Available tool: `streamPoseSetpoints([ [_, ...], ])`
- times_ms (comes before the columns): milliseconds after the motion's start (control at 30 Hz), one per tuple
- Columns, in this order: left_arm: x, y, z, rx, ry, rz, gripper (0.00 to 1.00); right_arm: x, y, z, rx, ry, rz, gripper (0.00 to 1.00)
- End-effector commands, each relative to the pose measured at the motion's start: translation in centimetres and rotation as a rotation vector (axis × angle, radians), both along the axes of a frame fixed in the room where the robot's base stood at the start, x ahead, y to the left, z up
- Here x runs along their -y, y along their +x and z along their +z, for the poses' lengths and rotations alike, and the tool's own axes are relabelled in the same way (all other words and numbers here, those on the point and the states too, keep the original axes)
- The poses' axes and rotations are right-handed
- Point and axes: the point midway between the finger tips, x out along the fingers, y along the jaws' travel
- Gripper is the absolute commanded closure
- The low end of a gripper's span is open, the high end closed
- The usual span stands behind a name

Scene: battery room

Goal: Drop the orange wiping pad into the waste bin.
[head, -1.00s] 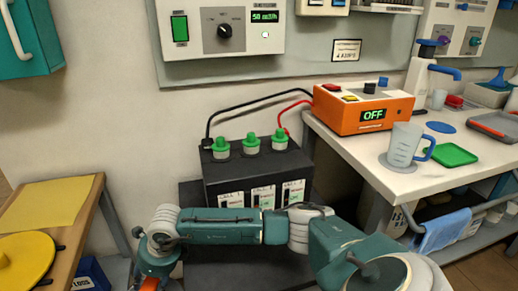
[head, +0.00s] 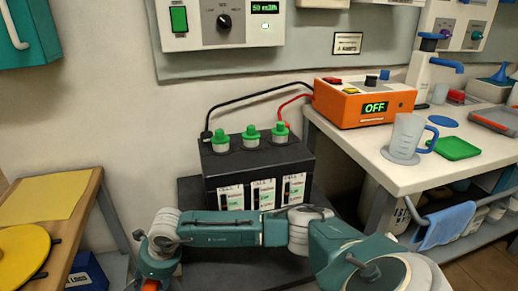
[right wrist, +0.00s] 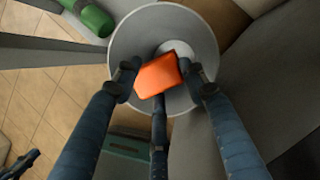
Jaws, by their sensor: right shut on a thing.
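The orange wiping pad (right wrist: 160,80) is held between the dark fingers of my right gripper (right wrist: 160,80) in the right wrist view. A round grey waste bin (right wrist: 125,35) lies beneath it in that view, its open mouth behind the pad. The pad appears over the opening; its height above the rim cannot be told. In the head view my right arm reaches across the bottom, and a sliver of the orange pad (head: 150,285) shows at the lower edge. The bin is not visible there. A dark jointed piece (right wrist: 20,165) at the wrist view's lower left may be part of my left gripper.
A black battery (head: 255,165) with green caps stands ahead, wired to an orange charger (head: 350,105) on the white bench (head: 385,165). A wooden table (head: 85,205) with a yellow disc (head: 20,255) is at left. A green cylinder (right wrist: 95,18) lies near the bin.

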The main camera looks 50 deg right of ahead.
Motion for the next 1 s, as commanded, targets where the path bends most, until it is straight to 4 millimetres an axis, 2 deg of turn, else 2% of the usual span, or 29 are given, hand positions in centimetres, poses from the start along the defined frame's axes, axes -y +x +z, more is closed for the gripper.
streamPoseSetpoints([
  [33,0.0,0.0,0.0,0.000,0.000,0.000,1.00,0.0,0.0,0.0,0.000,0.000,0.000,0.83],
  [67,0.0,0.0,0.0,0.000,0.000,0.000,1.00,0.0,0.0,0.0,0.000,0.000,0.000,0.52],
  [133,0.0,0.0,0.0,0.000,0.000,0.000,1.00,0.0,0.0,0.0,0.001,0.001,0.000,0.38],
  [167,0.0,0.0,0.0,0.000,0.000,0.000,1.00,0.0,0.0,0.0,0.000,0.000,0.000,0.36],
  [433,0.0,0.0,-0.1,-0.001,0.000,-0.001,1.00,0.0,0.0,0.1,0.000,0.000,0.000,0.36],
  [567,0.0,0.0,-0.1,-0.002,0.000,-0.001,1.00,0.3,-0.2,0.9,0.002,0.000,0.000,0.36],
  [1000,0.0,0.0,-0.1,-0.001,0.000,0.000,1.00,2.1,-3.0,8.9,0.004,-0.001,0.000,0.36],
])
